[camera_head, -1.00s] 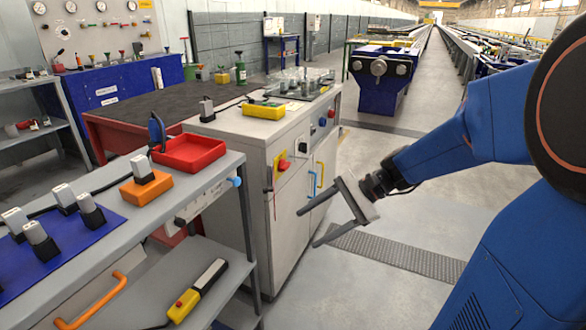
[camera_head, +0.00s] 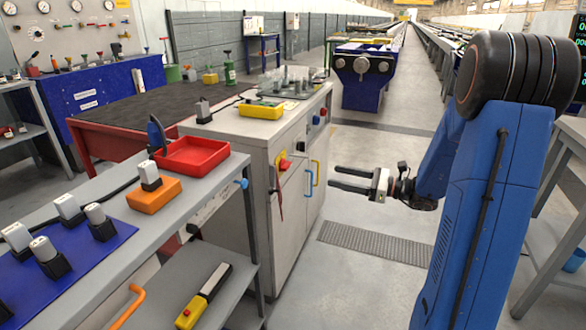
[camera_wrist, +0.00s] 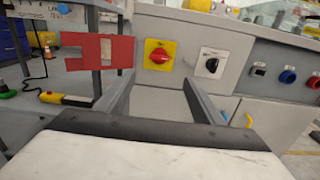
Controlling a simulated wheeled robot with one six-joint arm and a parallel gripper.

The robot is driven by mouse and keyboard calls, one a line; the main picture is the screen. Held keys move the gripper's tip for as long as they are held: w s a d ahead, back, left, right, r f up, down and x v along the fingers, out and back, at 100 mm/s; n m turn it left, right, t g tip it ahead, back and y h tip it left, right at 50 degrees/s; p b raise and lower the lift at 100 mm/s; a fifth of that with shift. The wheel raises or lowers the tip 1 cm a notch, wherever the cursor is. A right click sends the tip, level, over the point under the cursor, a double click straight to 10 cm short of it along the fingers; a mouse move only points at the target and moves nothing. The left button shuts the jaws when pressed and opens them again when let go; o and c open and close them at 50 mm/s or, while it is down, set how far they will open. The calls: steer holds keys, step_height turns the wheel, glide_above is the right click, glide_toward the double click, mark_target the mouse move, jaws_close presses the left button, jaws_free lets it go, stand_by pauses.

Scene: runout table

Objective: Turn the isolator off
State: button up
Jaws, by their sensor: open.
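The isolator (camera_head: 285,163) is a red rotary handle on a yellow plate, on the front of the grey cabinet. In the wrist view the isolator (camera_wrist: 160,55) sits at upper centre, ahead of and between my fingers. I cannot tell its exact setting. My gripper (camera_head: 335,180) is open and empty, out to the right of the cabinet front, its fingers pointing towards it. The wrist view shows both fingers of my gripper (camera_wrist: 160,84) spread apart, not touching the isolator.
A red plate (camera_wrist: 122,52) stands left of the isolator in the wrist view. A black selector switch (camera_wrist: 210,62) and a blue button (camera_wrist: 287,77) are to its right. A blue door handle (camera_head: 309,184) is below. The floor (camera_head: 355,275) by the cabinet is clear.

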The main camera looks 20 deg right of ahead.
mark_target(289, 166)
steer(key=x, duration=1.6)
steer(key=shift+w+a, duration=0.15)
steer(key=shift+a, duration=0.2)
steer(key=c, duration=1)
